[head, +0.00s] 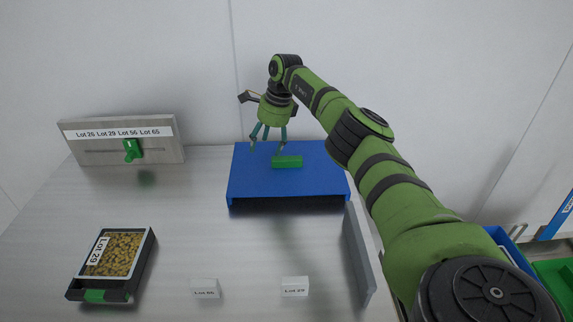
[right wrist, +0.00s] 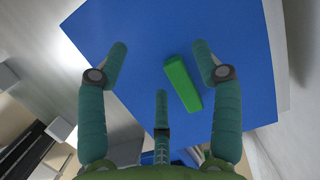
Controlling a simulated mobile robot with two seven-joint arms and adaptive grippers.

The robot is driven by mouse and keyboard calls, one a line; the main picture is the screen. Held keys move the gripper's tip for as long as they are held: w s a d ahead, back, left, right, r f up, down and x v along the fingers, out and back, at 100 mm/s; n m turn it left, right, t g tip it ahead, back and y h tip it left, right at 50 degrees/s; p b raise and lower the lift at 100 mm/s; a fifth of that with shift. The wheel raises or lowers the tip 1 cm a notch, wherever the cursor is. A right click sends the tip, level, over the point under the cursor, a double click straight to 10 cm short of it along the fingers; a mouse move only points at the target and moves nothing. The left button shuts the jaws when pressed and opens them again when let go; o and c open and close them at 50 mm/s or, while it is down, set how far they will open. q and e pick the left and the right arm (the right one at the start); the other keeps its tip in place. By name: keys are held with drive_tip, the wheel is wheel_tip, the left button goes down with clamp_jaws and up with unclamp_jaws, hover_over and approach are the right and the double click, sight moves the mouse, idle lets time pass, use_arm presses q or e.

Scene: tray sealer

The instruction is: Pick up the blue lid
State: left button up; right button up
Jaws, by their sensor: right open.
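The blue lid (head: 255,178) is a wide flat slab at the back middle of the table, with a green bar handle (head: 287,161) on top. My right gripper (head: 267,147) is open and empty, pointing down above the lid, a little left of the handle. In the right wrist view the lid (right wrist: 150,30) fills the middle, and its handle (right wrist: 182,84) lies slanted, nearer the right finger of the gripper (right wrist: 160,62). No contact with the handle shows. My left gripper is out of view.
A panel marked with lot numbers and a green slider (head: 132,150) stands back left. A filled tray marked Lot 29 (head: 152,243) sits front left. Two white label blocks (head: 205,289) (head: 295,286) stand in front. A grey upright plate (head: 358,250) stands right of them.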

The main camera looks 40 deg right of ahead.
sight(287, 160)
drive_tip(key=shift+g+h, duration=0.3)
drive_tip(key=shift+g, duration=0.4)
drive_tip(key=s+d, duration=0.1)
drive_tip(key=s+d+r, duration=0.1)
drive_tip(key=d, duration=0.1)
drive_tip(key=s+d, duration=0.1)
drive_tip(key=shift+s+d+r, duration=0.1)
drive_tip(key=shift+d+r, duration=0.2)
drive_tip(key=shift+s+d+f, duration=0.15)
drive_tip(key=shift+s+f, duration=0.1)
drive_tip(key=shift+f, duration=0.05)
drive_tip(key=f, duration=0.5)
drive_tip(key=shift+s+a+f, duration=0.1)
drive_tip(key=shift+s+a, duration=0.15)
drive_tip(key=shift+a, duration=0.05)
drive_tip(key=shift+w+f, duration=0.1)
drive_tip(key=shift+f, duration=0.3)
clamp_jaws()
